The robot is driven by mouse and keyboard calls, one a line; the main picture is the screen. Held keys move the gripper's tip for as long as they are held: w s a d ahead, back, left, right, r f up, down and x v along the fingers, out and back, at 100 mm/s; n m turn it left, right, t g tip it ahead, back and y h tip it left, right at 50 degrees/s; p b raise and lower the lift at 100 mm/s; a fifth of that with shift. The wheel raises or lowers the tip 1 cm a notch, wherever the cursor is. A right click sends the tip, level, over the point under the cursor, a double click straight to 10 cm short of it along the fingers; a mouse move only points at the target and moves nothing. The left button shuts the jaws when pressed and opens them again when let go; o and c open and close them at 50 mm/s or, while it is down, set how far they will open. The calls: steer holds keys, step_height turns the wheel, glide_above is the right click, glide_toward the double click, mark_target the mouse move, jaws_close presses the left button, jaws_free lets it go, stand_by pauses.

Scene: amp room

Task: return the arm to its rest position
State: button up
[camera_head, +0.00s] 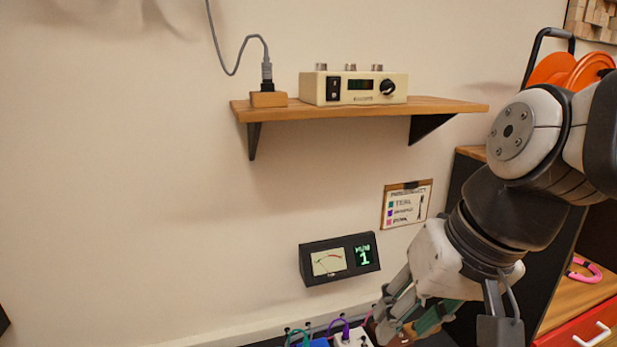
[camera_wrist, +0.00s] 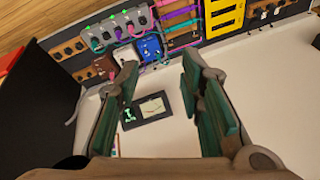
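My arm reaches in from the right side of the head view and bends downward. My gripper (camera_head: 440,322) hangs at the lower right of that view, in front of the wall. In the wrist view my gripper (camera_wrist: 159,68) shows two teal-padded fingers spread well apart, with nothing between them. Beyond the fingers, the wrist view shows the black meter box (camera_wrist: 148,108) on the pale wall. A row of boxes and cables lies past the fingertips.
A wooden shelf (camera_head: 440,105) holds a cream amplifier unit (camera_head: 353,88). The meter box (camera_head: 340,258) and a label card (camera_head: 407,204) are on the wall below. A blue box (camera_wrist: 150,47) and coloured cables line the bench. A red drawer (camera_head: 580,328) stands right. The wall at left is clear.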

steer(key=s+d+f+g+h, duration=0.15)
steer(key=s+d, duration=0.25)
steer(key=s, duration=0.4)
steer(key=s+d+f+g+h, duration=0.1)
steer(key=s+d+f, duration=0.15)
steer(key=s, duration=0.45)
step_height(320, 180, up, 41)
steer(key=d+t+p, duration=0.1)
steer(key=t+p, duration=0.2)
steer(key=p, duration=3.5)
steer(key=shift+s+f, duration=0.2)
steer(key=shift+s, duration=0.1)
steer(key=shift+t, duration=0.25)
